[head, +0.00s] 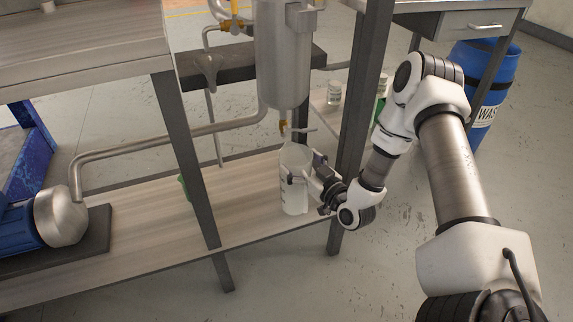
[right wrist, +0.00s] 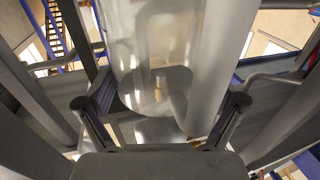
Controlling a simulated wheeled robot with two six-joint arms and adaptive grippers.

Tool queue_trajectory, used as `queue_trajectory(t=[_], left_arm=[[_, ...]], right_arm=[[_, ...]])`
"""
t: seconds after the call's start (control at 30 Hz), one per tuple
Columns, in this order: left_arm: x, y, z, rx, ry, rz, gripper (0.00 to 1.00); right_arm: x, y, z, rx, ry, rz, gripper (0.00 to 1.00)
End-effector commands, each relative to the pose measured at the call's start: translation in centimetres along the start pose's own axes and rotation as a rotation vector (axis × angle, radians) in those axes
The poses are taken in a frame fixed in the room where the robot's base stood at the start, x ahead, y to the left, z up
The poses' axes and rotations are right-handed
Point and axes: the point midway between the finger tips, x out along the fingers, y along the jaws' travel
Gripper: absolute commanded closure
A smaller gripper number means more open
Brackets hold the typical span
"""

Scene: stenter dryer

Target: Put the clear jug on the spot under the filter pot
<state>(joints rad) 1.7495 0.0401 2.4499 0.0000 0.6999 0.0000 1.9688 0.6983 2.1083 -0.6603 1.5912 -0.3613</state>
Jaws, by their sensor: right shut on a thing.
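The clear jug (head: 295,190) is upright at the lower shelf, directly below the filter pot (head: 283,55) and its brass outlet. My right gripper (head: 303,175) comes from the right and is shut on the jug. In the right wrist view the jug (right wrist: 165,60) fills the middle between the two fingers (right wrist: 168,110). Whether the jug's base touches the shelf is hard to tell. The spot under the pot is hidden. My left gripper is not in view.
The wooden lower shelf (head: 150,235) has grey steel posts (head: 190,160) at its front. A bent steel pipe (head: 150,145) runs behind from a blue pump (head: 20,230). A blue waste drum (head: 490,80) stands at the back right. Small bottles (head: 334,93) stand behind the right post.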

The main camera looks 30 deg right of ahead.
Motion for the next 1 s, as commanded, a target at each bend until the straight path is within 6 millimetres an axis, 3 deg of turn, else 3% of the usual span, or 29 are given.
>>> queue_trajectory(t=[0.37,0.43,0.77,0.8,1.0], left_arm=[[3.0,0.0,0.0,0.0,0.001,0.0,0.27],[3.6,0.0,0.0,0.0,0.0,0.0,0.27],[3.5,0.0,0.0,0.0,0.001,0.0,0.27],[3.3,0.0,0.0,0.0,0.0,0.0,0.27],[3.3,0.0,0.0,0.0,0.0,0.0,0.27]], right_arm=[[5.9,-0.1,0.8,-0.001,0.001,0.0,0.62],[5.7,0.0,1.8,0.001,-0.001,0.001,0.62],[5.6,0.0,1.8,0.001,-0.001,0.001,0.62],[5.6,0.0,1.7,0.001,-0.001,0.001,0.0],[5.6,0.0,1.7,0.001,-0.001,0.001,0.0]])
